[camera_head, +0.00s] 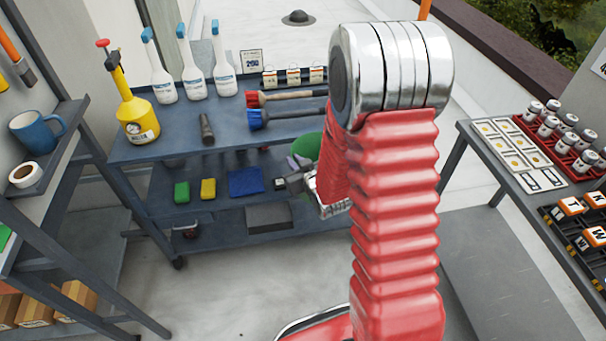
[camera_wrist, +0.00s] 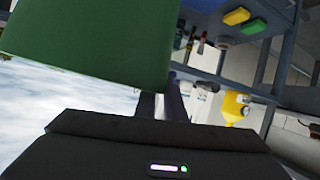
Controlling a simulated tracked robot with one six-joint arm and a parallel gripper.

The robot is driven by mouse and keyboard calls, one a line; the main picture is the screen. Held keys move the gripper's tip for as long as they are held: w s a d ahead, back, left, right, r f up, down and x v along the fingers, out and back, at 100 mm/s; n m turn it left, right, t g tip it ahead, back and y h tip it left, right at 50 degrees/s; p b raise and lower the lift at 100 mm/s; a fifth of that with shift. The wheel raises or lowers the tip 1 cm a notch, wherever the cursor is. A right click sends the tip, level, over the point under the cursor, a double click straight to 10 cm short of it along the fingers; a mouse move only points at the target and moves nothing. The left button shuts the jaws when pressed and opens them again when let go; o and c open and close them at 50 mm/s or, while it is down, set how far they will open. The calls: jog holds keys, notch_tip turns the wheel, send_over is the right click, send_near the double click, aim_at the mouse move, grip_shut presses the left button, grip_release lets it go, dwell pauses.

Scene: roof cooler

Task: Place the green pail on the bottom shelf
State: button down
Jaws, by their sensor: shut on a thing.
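The green pail (camera_wrist: 95,42) fills the upper left of the wrist view, close in front of my gripper (camera_wrist: 163,104). My gripper is shut on the pail; the exact contact is hard to see. In the head view only a small part of the pail (camera_head: 308,146) shows, and my red arm hides the rest. My gripper (camera_head: 292,182) is in front of the cart there, around the height of its middle shelf. The bottom shelf (camera_head: 222,249) of the cart is low down, partly hidden by my arm on the right.
A dark box (camera_head: 268,217) and a small dark container (camera_head: 187,231) are on the bottom shelf. Green (camera_head: 181,192), yellow (camera_head: 208,188) and blue (camera_head: 245,181) items lie on the middle shelf. Spray bottles (camera_head: 191,75) and brushes (camera_head: 290,96) are on the top. Tables flank the cart.

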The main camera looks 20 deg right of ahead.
jog(key=w+a+r, duration=0.1)
jog(key=a+r, duration=0.4)
jog(key=r, duration=0.6)
jog(key=shift+w+a+r, duration=0.15)
jog(key=shift+a+r, duration=0.1)
jog(key=shift+a, duration=0.15)
